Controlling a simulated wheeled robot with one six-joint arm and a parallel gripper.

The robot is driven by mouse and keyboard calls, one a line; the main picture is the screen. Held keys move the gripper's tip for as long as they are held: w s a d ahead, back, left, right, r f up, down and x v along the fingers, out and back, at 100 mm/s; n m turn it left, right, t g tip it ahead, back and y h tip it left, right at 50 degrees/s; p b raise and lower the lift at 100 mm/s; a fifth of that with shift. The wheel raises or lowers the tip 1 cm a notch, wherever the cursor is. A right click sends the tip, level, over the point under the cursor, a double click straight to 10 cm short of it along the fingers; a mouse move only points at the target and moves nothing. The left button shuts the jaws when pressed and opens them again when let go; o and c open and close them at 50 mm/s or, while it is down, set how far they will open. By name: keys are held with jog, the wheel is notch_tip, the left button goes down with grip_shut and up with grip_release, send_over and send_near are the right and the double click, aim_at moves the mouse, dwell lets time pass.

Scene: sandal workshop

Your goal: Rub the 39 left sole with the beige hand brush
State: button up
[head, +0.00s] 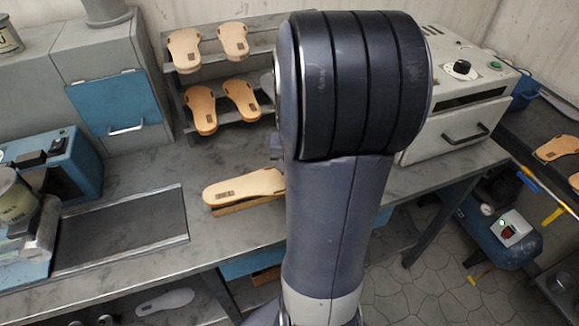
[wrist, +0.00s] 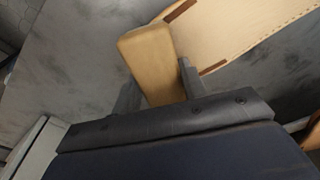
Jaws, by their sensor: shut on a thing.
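My gripper (wrist: 157,85) is shut on a beige block, which looks like the beige hand brush (wrist: 148,50). Its far end sticks out beyond my fingers. A tan sole (head: 240,188) lies on a brown support on the bench. It has a dark mark too small to read, so I cannot confirm that it is the 39 left sole. A large tan sole surface with brown edge pieces (wrist: 245,28) shows just beyond the brush in the wrist view. The brush overlaps its edge there; whether they touch I cannot tell. My arm hides my gripper and the brush in the head view.
A stepped rack (head: 222,120) at the back holds several soles. A grey machine with a drawer (head: 465,125) stands at right. A flat dark conveyor-like plate (head: 120,230) and a blue machine (head: 62,175) are at left. The grey bench (head: 215,255) is bare near its front edge.

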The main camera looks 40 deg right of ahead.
jog(key=shift+s+d+f, duration=0.1)
jog(key=shift+s+d, duration=0.15)
jog(key=shift+d, duration=0.35)
jog(key=shift+s+d+f, duration=0.1)
jog(key=shift+s+d, duration=0.1)
jog(key=shift+d, duration=0.35)
notch_tip(320, 180, up, 7)
jog(key=p, duration=0.5)
jog(key=shift+p, duration=0.3)
jog(key=shift+s, duration=0.1)
